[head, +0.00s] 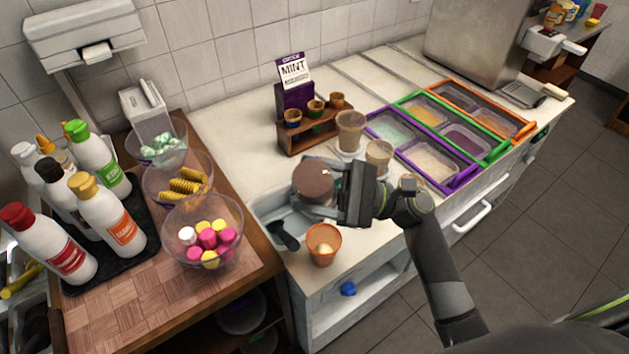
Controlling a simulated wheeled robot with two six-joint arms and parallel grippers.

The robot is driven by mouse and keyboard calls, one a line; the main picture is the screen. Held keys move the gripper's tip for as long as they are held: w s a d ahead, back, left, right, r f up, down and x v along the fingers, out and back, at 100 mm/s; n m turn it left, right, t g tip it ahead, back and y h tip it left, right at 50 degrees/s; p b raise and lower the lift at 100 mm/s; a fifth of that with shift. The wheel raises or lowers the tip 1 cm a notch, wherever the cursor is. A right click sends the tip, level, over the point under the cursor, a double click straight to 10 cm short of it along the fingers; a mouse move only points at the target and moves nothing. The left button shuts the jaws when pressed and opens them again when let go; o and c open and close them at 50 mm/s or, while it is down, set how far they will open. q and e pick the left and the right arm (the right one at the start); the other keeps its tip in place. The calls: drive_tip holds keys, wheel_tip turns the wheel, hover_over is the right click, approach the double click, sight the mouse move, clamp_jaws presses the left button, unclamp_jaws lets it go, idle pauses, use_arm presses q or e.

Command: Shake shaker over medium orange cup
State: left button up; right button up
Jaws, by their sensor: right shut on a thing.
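My right gripper (345,190) is shut on the shaker (312,183), which has a round brown end facing up toward the camera. It holds the shaker above the counter, a little above and behind the orange cup in the picture. The medium orange cup (323,246) stands upright near the counter's front edge, with something pale inside. The shaker's other end is hidden, and I cannot tell whether anything falls from it. My left gripper is not in view.
Clear bowls of toppings (203,262) and squeeze bottles (116,224) stand on the left. A dark scoop (286,236) lies left of the cup. Tan cups (351,128) stand behind the gripper. Colored topping trays (452,182) are to the right. A wooden cone rack (316,135) is behind.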

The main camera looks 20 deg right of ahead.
drive_tip(key=shift+f+b, duration=1.9)
drive_tip(key=shift+f, duration=0.5)
drive_tip(key=shift+r+p, duration=3.15)
drive_tip(key=shift+r, duration=0.65)
drive_tip(key=shift+f, duration=0.15)
wheel_tip(320, 180, down, 8)
drive_tip(key=b, duration=0.7)
drive_tip(key=shift+r, duration=0.2)
